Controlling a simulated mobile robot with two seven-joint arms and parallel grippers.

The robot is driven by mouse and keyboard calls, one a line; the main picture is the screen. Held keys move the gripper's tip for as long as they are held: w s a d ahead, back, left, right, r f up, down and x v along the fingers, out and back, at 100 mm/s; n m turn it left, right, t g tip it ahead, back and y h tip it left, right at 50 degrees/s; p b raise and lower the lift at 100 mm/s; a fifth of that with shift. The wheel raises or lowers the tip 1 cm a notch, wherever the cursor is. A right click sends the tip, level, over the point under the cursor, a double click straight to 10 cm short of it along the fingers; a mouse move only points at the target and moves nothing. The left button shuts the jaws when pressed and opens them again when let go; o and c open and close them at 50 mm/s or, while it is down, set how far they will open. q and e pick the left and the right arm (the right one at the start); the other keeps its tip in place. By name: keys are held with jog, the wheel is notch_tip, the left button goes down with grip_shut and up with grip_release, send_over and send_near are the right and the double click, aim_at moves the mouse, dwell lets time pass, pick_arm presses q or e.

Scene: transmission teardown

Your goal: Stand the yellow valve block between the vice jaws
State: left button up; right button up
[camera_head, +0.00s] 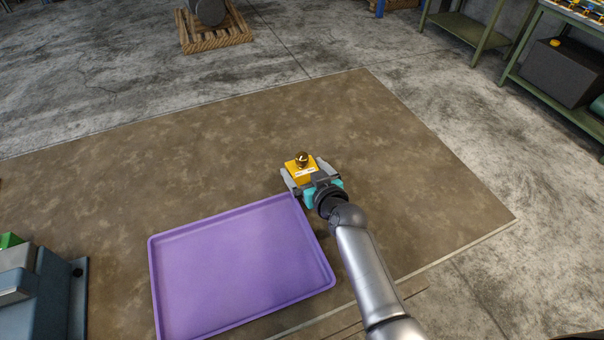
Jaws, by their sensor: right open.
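The yellow valve block (297,166) rests on the brown worktop, with a round brass-coloured part on top and a pale label on its near side. My right gripper (304,175) comes in from the lower right. Its fingers are open, one on each side of the block; I cannot tell whether they touch it. The gripper body hides part of the block's near side. A blue-grey vice (45,305) stands at the lower left, cut off by the frame edge, with a green piece (11,241) at its top. The gap between its jaws is not clear. My left gripper is not in view.
A purple tray (158,275) lies empty between the vice and my right arm, its far right corner close to the gripper. The worktop (150,180) behind the tray is clear. A wooden pallet (215,38) and green shelving (470,35) stand beyond the worktop.

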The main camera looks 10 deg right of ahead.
grip_shut()
jog(key=shift+r, duration=0.15)
dwell(0.7)
